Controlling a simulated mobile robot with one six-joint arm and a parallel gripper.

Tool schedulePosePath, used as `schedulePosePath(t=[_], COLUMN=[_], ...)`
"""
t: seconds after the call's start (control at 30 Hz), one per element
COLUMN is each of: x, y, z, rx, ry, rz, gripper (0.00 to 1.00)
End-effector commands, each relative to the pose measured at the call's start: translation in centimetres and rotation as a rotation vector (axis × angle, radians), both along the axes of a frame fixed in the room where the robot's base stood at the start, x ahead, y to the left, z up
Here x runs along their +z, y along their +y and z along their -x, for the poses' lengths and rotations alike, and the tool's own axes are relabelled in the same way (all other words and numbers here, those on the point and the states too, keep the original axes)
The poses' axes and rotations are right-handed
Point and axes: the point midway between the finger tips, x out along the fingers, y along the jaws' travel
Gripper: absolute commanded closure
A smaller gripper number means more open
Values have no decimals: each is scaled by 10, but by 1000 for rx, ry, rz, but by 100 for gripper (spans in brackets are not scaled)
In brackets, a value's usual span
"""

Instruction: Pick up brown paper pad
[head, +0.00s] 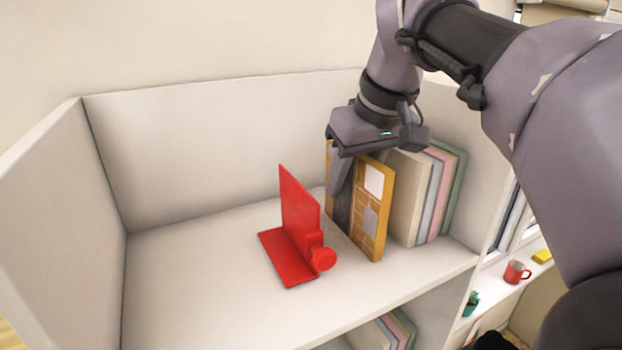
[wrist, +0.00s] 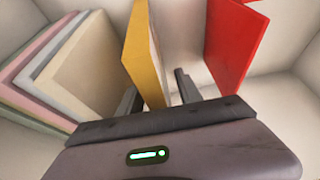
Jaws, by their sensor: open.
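The brown paper pad (head: 374,226) appears as an orange-brown, book-like block with pale and darker patches on its cover. It stands upright on the shelf between a red bookend and a row of books. It also shows in the wrist view (wrist: 143,50), edge-on with a pale page side. My gripper (head: 352,180) is above and at the pad, pointing down. In the wrist view my gripper (wrist: 157,93) is open, with one finger on each side of the pad. Contact cannot be made out. In the head view the far finger is hidden behind the pad.
The red bookend (head: 298,215) stands close left of the pad, near that finger. Several pastel books (head: 412,195) stand upright just to its right. The white shelf (head: 185,275) has free room on the left, with walls at back and sides. A red mug (head: 516,271) is outside.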

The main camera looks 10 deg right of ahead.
Motion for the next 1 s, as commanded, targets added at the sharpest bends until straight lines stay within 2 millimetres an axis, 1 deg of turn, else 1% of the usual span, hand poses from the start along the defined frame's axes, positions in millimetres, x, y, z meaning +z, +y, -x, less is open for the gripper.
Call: schedulePosePath(t=[0.4,0.43,0.63,1.0], x=[-3,-3,-3,-3], y=[0,0,0,0], z=[0,0,0,0], rx=[0,0,0,0], ry=[0,0,0,1], rz=[0,0,0,0], gripper=[58,60,99,100])
